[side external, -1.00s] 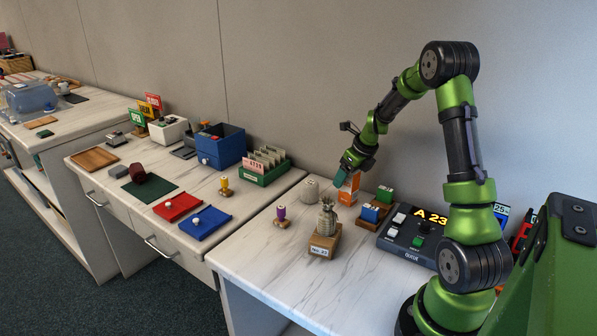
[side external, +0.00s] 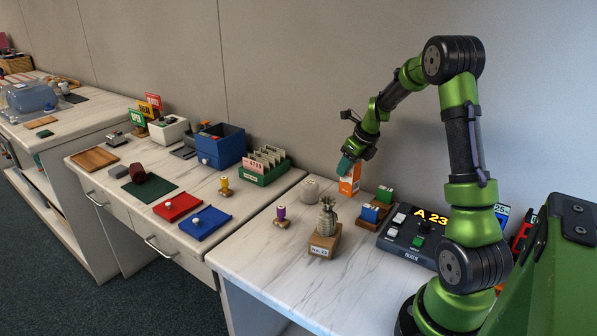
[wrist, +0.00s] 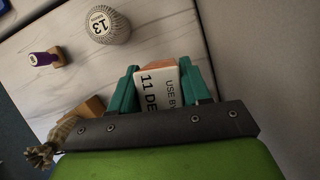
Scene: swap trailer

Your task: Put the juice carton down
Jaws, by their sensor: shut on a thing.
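The juice carton (side external: 352,187) is orange and white. It hangs upright or nearly so at the back of the near table, close to the wall. My gripper (side external: 347,166) is shut on its upper part, with teal fingers on both sides. In the wrist view, the carton (wrist: 162,85) sits between the teal fingers and shows a white face with "USE BY 11 DE" print. Its lower part is hidden there. In the side view it seems a little above the table top, but the exact gap is hard to tell.
A round pale object marked 13 (wrist: 103,25) and a purple stamp (side external: 281,216) stand left of the carton. A pineapple-like figure on a wooden block (side external: 323,246) stands in front. The front table top (side external: 270,258) is clear.

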